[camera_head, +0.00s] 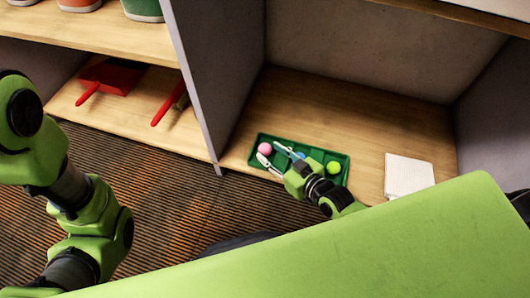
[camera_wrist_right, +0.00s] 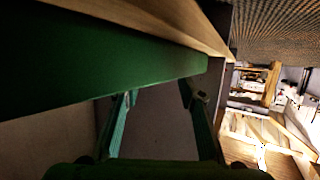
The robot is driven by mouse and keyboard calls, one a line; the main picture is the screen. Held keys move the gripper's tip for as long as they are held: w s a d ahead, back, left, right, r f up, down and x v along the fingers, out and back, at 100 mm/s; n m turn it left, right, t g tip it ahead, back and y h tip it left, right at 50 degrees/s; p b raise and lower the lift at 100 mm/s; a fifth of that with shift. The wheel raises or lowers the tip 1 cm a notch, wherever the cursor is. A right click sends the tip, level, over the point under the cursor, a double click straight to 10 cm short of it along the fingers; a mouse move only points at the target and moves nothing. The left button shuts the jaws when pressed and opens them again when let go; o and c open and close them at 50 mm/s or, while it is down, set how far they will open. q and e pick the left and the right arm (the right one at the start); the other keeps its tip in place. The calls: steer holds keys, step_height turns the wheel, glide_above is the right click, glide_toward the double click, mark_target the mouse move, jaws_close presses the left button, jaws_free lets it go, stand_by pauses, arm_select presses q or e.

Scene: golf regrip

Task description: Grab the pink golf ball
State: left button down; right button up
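The pink golf ball (camera_head: 265,148) sits at the left end of a green tray (camera_head: 341,159) on the wooden shelf. My right gripper (camera_head: 270,153) is over the tray's left part, with its fingers spread. Its fingertips are close to the ball; I cannot tell whether they touch it. In the right wrist view the two fingers (camera_wrist_right: 160,105) are apart, and the ball does not show there. A dark green band, seemingly the tray (camera_wrist_right: 90,60), crosses that view. My left arm shows at the left of the head view, but its gripper is out of frame.
A yellow-green ball (camera_head: 333,167) lies at the tray's right end. A white stack (camera_head: 408,174) lies to the right on the shelf. A grey divider (camera_head: 217,70) stands left of the tray. A red dustpan (camera_head: 112,77) lies in the left bay. The shelf behind the tray is clear.

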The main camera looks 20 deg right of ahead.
steer(key=shift+b+x, duration=0.6)
steer(key=shift+x, duration=0.55)
steer(key=c, duration=0.8)
